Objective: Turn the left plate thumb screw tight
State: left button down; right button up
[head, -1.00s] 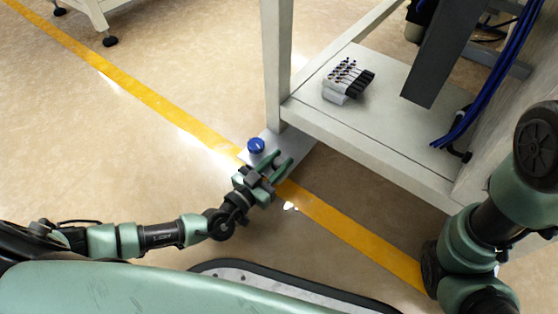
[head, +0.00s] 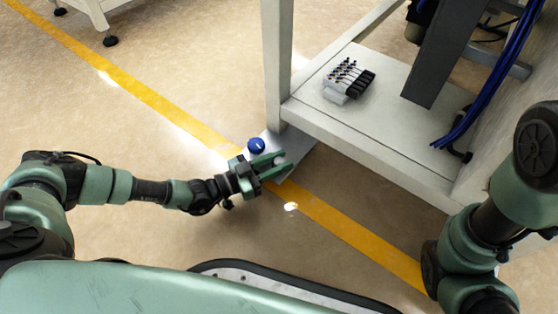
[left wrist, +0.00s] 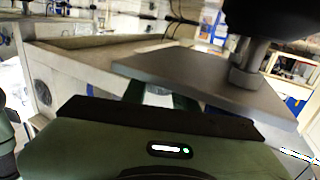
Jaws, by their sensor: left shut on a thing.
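A grey plate (head: 300,157) juts out low by the foot of the white frame's leg. A blue round knob (head: 256,146) stands on it. My left gripper (head: 277,164) is at the plate, just in front of the knob, with its green fingers pointing right. It is shut on a small part at the plate, which I take to be the left plate thumb screw; the fingers mostly hide it. In the left wrist view, the plate (left wrist: 200,75) spans above the fingers, with a dark knob on a metal stem at upper right. My right gripper is not in view.
The white frame's leg (head: 277,65) rises right behind the plate. Its shelf (head: 375,135) holds a small block with several dark-tipped pins (head: 347,80). Blue hoses (head: 490,80) hang at the right.

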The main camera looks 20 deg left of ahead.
aim_at(274, 163)
pick_arm(q)
jog(key=shift+w+r, duration=0.1)
jog(key=c, duration=1.1)
grip_release()
jog(key=p+v, duration=0.1)
jog(key=v, duration=0.6)
jog(key=shift+p, duration=0.4)
jog(key=shift+s+a, duration=0.25)
jog(key=shift+s, duration=0.05)
